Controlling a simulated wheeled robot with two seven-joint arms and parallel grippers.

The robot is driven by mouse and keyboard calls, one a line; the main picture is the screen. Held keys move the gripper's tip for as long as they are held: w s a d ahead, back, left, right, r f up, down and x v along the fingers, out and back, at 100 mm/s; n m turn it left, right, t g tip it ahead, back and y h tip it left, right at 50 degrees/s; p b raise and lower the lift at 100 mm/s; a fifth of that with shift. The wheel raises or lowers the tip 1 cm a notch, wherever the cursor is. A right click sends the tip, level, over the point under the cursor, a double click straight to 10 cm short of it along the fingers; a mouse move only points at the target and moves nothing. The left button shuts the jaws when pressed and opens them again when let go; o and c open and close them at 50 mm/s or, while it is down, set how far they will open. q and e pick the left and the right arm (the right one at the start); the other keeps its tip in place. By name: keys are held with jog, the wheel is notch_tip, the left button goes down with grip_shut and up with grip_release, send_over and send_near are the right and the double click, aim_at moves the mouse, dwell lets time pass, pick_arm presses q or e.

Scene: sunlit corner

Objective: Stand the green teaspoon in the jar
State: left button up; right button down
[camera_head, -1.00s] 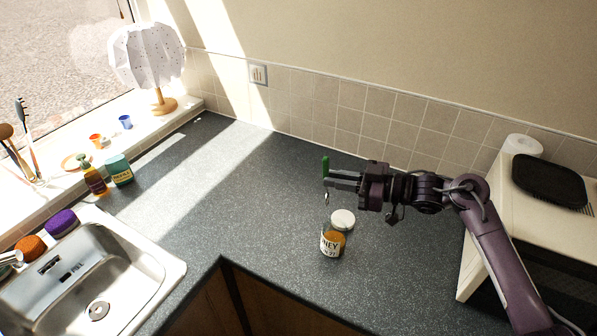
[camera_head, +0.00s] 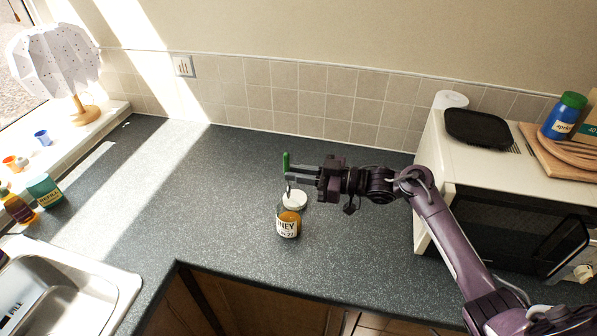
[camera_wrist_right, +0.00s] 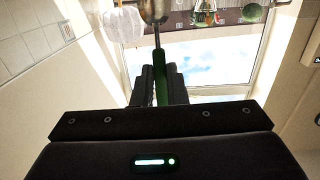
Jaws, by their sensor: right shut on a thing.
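The green teaspoon (camera_head: 286,160) is upright in my right gripper (camera_head: 290,172), green handle up and metal bowl down. My right gripper is shut on the handle. In the right wrist view the green handle (camera_wrist_right: 161,78) sits between the fingers, with the metal bowl (camera_wrist_right: 155,10) beyond them. The jar (camera_head: 288,224) is a glass honey jar with a white label and amber contents, standing upright on the counter. The spoon's lower end shows just above the jar's top in the picture; I cannot tell whether it is over the mouth. My left gripper is out of view.
A white round lid (camera_head: 296,199) shows just behind the jar. The microwave (camera_head: 505,220), with a black tray (camera_head: 477,127) on top, stands at right. The sink (camera_head: 75,290) is at lower left. The grey counter (camera_head: 190,200) left of the jar is clear.

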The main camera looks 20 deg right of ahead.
jog(key=shift+f+b, duration=3.4)
jog(key=shift+f, duration=1.2)
jog(key=c, duration=1.4)
grip_release()
jog(key=shift+o, duration=0.2)
jog(key=shift+r, duration=0.1)
notch_tip(320, 180, up, 20)
jog(key=b, duration=0.3)
jog(key=shift+b, duration=0.3)
